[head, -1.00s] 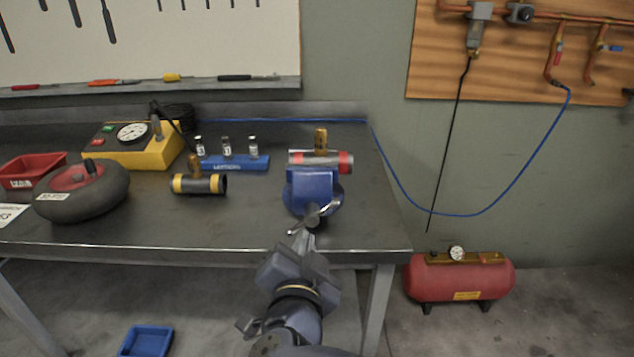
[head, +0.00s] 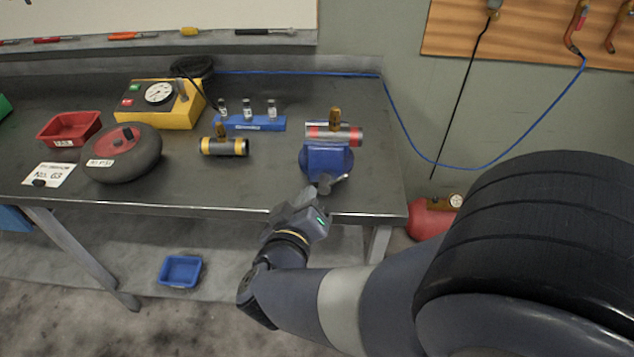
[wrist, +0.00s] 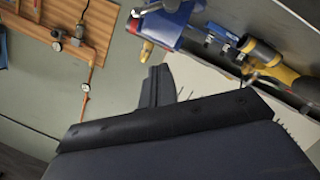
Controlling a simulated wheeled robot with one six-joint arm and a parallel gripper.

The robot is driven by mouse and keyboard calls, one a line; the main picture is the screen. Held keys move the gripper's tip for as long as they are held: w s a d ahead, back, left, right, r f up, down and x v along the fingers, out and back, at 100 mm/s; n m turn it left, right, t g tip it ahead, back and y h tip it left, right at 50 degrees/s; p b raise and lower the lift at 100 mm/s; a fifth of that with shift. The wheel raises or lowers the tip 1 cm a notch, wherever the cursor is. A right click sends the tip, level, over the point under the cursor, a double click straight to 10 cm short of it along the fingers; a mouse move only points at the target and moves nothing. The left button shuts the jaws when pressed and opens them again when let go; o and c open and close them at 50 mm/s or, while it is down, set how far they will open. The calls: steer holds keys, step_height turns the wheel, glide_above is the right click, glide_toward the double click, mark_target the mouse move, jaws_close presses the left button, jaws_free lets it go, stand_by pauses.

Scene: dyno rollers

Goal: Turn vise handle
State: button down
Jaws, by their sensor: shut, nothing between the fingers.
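The blue vise (head: 326,160) stands at the front right of the bench and clamps a silver pipe (head: 348,134) with red bands and a brass fitting on top. Its silver handle (head: 334,183) is at the vise's front; my gripper hides part of it. My gripper (head: 311,194) is shut and empty, just in front of and below the handle. I cannot tell whether it touches the handle. In the wrist view, the vise (wrist: 166,27) is at the top, beyond my shut fingers (wrist: 157,87).
A black pipe with yellow bands (head: 225,146) and a blue rack of vials (head: 250,123) are left of the vise. A yellow gauge box (head: 165,115) and a round dark wheel-like object (head: 122,153) are farther left. A red tank (head: 428,222) stands on the floor at right.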

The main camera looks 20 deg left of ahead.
glide_above(341, 182)
steer(key=s+a, duration=0.4)
steer(key=f, duration=0.2)
steer(key=shift+w+d+f, duration=0.3)
steer(key=shift+d+f, duration=0.2)
steer(key=shift+f, duration=0.2)
steer(key=shift+w+d+f, duration=0.25)
steer(key=shift+d+f, duration=0.25)
steer(key=shift+f, duration=0.15)
steer(key=shift+w+d+f+m+b, duration=0.1)
steer(key=shift+d+f+m+b, duration=0.1)
steer(key=shift+d+m+b, duration=0.45)
steer(key=shift+w+d+f+m+g+y+b, duration=0.15)
steer(key=shift+m+y+b, duration=0.15)
steer(key=shift+m, duration=0.2)
steer(key=shift+s+d+f+m+g+y+b, duration=0.1)
steer(key=shift+m+y+b, duration=0.05)
steer(key=shift+m+b, duration=0.3)
steer(key=shift+w+d+f+m+g+y+b, duration=0.15)
steer(key=shift+m+y+b, duration=0.15)
steer(key=shift+m, duration=0.2)
steer(key=shift+s, duration=0.1)
steer(key=shift+d, duration=0.1)
